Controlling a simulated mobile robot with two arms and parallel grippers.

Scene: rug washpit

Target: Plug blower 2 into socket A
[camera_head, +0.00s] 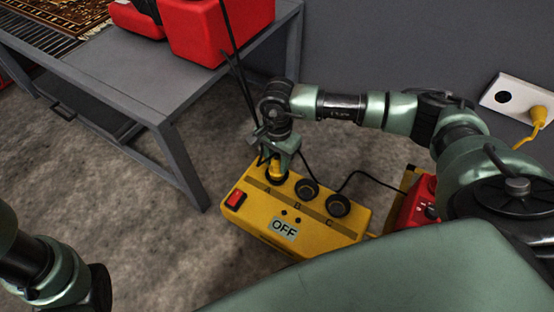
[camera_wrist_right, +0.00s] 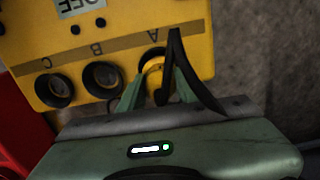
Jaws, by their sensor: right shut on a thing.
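The yellow power box (camera_head: 300,215) lies on the floor with sockets A, B (camera_head: 307,188) and C (camera_head: 338,205) in a row on top. Its sign reads OFF. My right gripper (camera_head: 277,160) points down over socket A and is shut on a yellow plug (camera_head: 277,172). In the right wrist view the plug (camera_wrist_right: 153,66) is at the mouth of socket A, with a black cable looping from it. I cannot tell how deep it sits. Sockets B (camera_wrist_right: 102,78) and C (camera_wrist_right: 52,90) look empty. My left arm shows at the lower left; its gripper is out of view.
A grey table (camera_head: 130,70) stands at the left, bearing red machines (camera_head: 205,30) and a patterned rug (camera_head: 50,22). A red switch (camera_head: 235,199) is on the box's left end. A red device (camera_head: 415,203) is right of the box. A wall outlet (camera_head: 515,97) holds a yellow plug.

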